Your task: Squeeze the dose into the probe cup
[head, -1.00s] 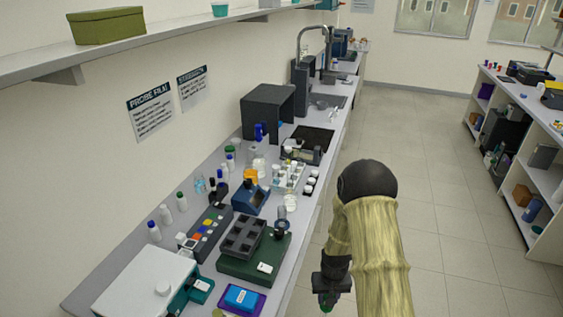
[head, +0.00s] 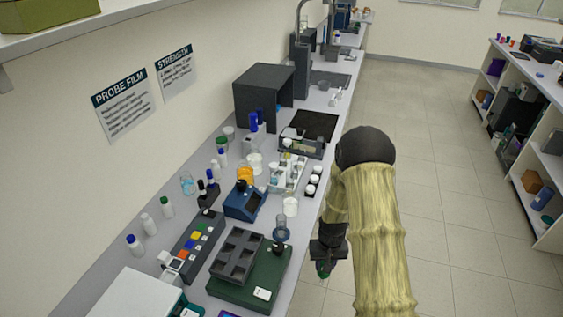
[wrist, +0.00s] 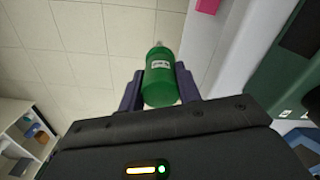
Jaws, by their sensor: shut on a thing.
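My gripper (wrist: 158,88) is shut on a green bottle (wrist: 160,80) with a small white label and a narrow pale tip. In the head view, the gripper (head: 325,262) hangs over the floor, just right of the bench edge, and only a bit of the green bottle (head: 322,269) shows below it. A small clear bluish cup (head: 281,229) stands on a dark mount at the green rig base (head: 277,277), left of my gripper. It may be the probe cup; I cannot tell for sure. The bottle is apart from it.
A dark tray with square wells (head: 237,255) sits on the green base. A button panel (head: 196,240), a blue device (head: 244,201) and several bottles crowd the bench (head: 305,208). The floor (head: 440,230) right of the bench is clear.

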